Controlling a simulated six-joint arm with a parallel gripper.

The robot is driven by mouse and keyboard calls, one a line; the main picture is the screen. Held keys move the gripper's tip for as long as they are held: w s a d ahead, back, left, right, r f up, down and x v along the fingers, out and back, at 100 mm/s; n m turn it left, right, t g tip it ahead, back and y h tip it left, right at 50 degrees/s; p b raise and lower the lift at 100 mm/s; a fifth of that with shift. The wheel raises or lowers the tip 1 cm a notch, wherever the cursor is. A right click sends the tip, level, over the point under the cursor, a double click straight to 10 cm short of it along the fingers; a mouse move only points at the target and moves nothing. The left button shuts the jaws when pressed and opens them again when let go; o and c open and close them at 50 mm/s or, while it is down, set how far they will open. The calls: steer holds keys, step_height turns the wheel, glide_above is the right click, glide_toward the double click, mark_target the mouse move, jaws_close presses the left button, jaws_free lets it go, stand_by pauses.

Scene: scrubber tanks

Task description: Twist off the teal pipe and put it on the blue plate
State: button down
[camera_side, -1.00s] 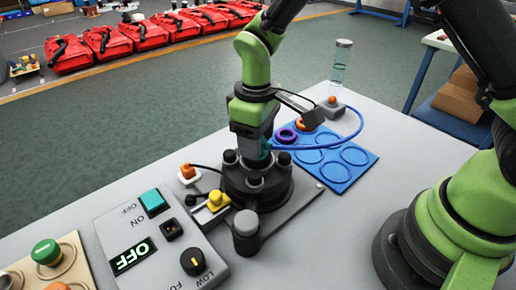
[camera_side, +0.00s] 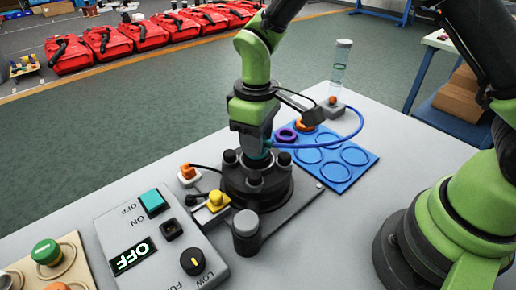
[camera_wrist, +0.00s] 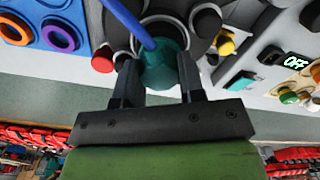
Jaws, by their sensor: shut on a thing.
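The teal pipe (camera_wrist: 160,66) is between the fingers of my gripper (camera_wrist: 159,76) in the wrist view. A blue hose is joined to it or passes over it. In the side view, my gripper (camera_side: 256,148) is low over the black round housing (camera_side: 257,187), shut on the teal pipe (camera_side: 268,144), of which only a small part shows. I cannot tell whether the pipe is still seated in the housing. The blue plate (camera_side: 345,186) lies behind and right of the housing, with ring-marked places, and also shows in the wrist view (camera_wrist: 75,11).
A purple ring (camera_side: 286,135) and an orange ring (camera_side: 304,125) sit on the plate's left end. The blue hose (camera_side: 345,145) loops over the plate to a clear cylinder (camera_side: 340,66). A control box (camera_side: 163,245) reads OFF at front left.

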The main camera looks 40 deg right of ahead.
steer(key=shift+r, duration=0.85)
steer(key=shift+r, duration=2.5)
steer(key=s+d+f+m, duration=0.2)
steer(key=s+d+m, duration=0.15)
steer(key=d, duration=0.85)
steer(key=s+d+f+m, duration=0.15)
steer(key=s+d, duration=0.35)
steer(key=d, duration=0.7)
steer(key=shift+s+f, duration=0.15)
steer(key=shift+f, duration=2.3)
steer(key=shift+s+f, duration=0.15)
steer(key=shift+f, duration=2.25)
steer(key=shift+f, duration=0.1)
